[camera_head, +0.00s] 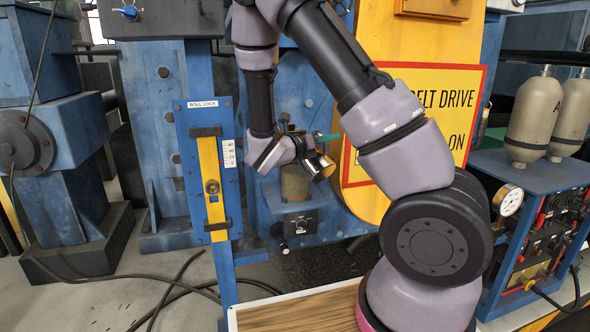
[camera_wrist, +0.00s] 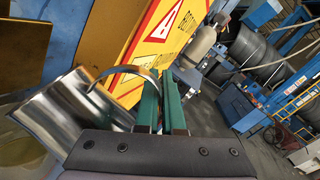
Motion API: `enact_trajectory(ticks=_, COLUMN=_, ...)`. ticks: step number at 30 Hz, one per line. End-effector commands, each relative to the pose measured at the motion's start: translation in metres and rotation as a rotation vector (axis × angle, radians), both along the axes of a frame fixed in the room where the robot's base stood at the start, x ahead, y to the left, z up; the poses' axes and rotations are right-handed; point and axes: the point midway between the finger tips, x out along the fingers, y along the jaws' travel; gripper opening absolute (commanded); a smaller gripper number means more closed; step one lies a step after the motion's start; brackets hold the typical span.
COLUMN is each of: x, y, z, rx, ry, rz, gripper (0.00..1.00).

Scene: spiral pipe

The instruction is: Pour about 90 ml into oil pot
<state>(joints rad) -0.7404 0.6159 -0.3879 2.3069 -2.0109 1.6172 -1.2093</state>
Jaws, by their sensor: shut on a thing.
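A shiny metal jug (camera_head: 318,166) hangs from my gripper (camera_head: 324,138) in the head view. The gripper's green fingers (camera_wrist: 162,82) are shut on the jug's curved handle in the wrist view. The jug (camera_wrist: 72,102) is tilted, its body slanting to the left in that view. A brownish, glass-like pot (camera_head: 294,184), apparently the oil pot, stands on a blue box just below and left of the jug. A yellowish round shape (camera_wrist: 22,150), perhaps this pot, shows at the wrist view's lower left. I cannot see any stream or the liquid level.
A blue panel (camera_head: 182,160) marked ROLL LOCK, with a yellow lever, stands left of my wrist. A yellow guard with a belt drive sign (camera_head: 430,110) is behind my arm. A blue cart (camera_head: 540,180) with grey bottles and a gauge stands at right.

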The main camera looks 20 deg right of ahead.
Motion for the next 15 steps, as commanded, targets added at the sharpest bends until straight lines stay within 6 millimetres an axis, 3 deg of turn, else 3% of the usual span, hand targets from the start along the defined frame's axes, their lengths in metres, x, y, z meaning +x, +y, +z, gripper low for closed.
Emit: enact_trajectory(ticks=15, x=0.0074, y=0.0034, z=0.002, rx=-0.042, ry=0.095, rz=-0.005, gripper=0.0)
